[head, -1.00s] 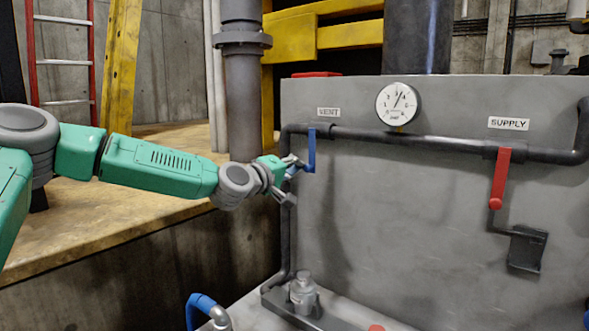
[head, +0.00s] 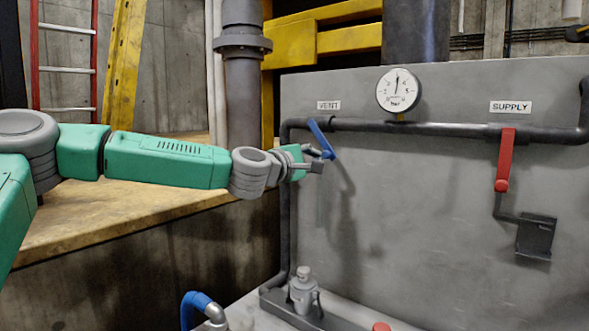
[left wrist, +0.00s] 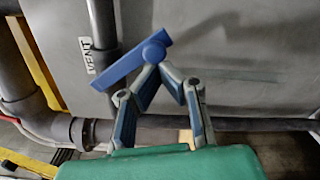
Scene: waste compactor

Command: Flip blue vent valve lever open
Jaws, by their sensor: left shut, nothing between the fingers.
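The blue vent lever (head: 321,139) hangs from the pipe below the VENT label (head: 328,105) in the head view, tilted with its free end down and to the right. It also shows in the left wrist view (left wrist: 130,64), slanting across with its rounded end by my fingertips. My left gripper (head: 318,162) is shut and empty, its fingertips at the lever's free end. In the left wrist view the fingers (left wrist: 168,70) meet in a point just below that end; whether they touch it I cannot tell. My right gripper is not in view.
A red supply lever (head: 504,160) hangs down at the right, under the SUPPLY label (head: 510,107). A round gauge (head: 398,90) sits above the dark horizontal pipe (head: 430,129). A blue-topped bent pipe (head: 195,304) stands at the bottom. The panel face between the levers is clear.

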